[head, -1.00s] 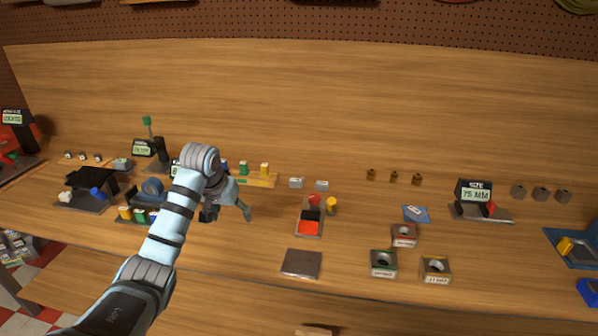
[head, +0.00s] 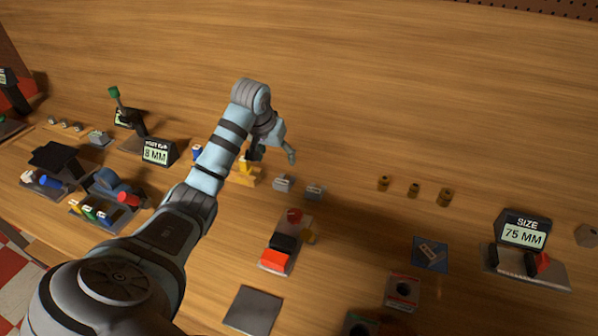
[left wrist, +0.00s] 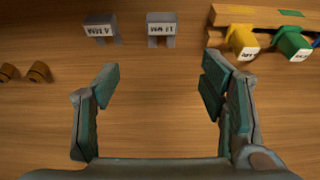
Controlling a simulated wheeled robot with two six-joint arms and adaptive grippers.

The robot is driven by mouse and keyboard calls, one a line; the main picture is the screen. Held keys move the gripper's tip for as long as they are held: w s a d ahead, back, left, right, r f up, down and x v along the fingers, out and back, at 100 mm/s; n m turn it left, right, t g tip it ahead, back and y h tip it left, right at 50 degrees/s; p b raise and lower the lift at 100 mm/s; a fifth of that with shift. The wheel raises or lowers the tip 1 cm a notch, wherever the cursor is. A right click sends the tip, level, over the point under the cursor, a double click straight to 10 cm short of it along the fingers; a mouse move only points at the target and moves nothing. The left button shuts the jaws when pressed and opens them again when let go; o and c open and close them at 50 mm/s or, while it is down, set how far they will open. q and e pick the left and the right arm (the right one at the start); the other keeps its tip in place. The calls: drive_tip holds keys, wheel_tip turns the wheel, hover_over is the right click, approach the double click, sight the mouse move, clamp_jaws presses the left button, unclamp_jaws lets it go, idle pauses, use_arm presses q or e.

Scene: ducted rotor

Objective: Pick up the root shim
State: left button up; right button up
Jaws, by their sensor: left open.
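I cannot tell for sure which piece is the root shim. Two small grey labelled blocks, a left one (head: 283,183) and a right one (head: 315,192), stand on the bench just right of my left gripper (head: 272,150). In the left wrist view the same kind of grey blocks, one (left wrist: 101,27) and another (left wrist: 162,28), lie beyond the fingertips; their labels appear upside down. My left gripper (left wrist: 160,88) is open and empty, with bare wood between its fingers. My right gripper is not in view.
A wooden rack (left wrist: 218,14) with yellow and green tabs stands beside the blocks. A blue mat (head: 430,255), a red-and-black block (head: 277,252) and a dark plate (head: 254,310) lie nearer.

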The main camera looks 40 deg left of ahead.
use_arm(q)
drive_tip(key=b, duration=0.1)
hover_over(282, 181)
drive_tip(key=s, duration=0.3)
drive_tip(key=f, duration=0.7)
drive_tip(key=shift+w+d+f, duration=0.15)
drive_tip(key=shift+w+d, duration=0.05)
drive_tip(key=x, duration=0.2)
drive_tip(key=b+x, duration=0.1)
drive_tip(key=x, duration=0.2)
drive_tip(key=shift+w+d+f, duration=0.15)
drive_tip(key=shift+w+d, duration=0.05)
drive_tip(key=shift+w, duration=0.25)
drive_tip(key=shift+w+a+f+b, duration=0.1)
drive_tip(key=shift+f+b, duration=0.2)
drive_tip(key=shift+b, duration=0.05)
drive_tip(key=shift+r, duration=0.2)
drive_tip(key=shift+s, duration=0.25)
drive_tip(key=shift+c, duration=1.3)
drive_tip(key=c, duration=1)
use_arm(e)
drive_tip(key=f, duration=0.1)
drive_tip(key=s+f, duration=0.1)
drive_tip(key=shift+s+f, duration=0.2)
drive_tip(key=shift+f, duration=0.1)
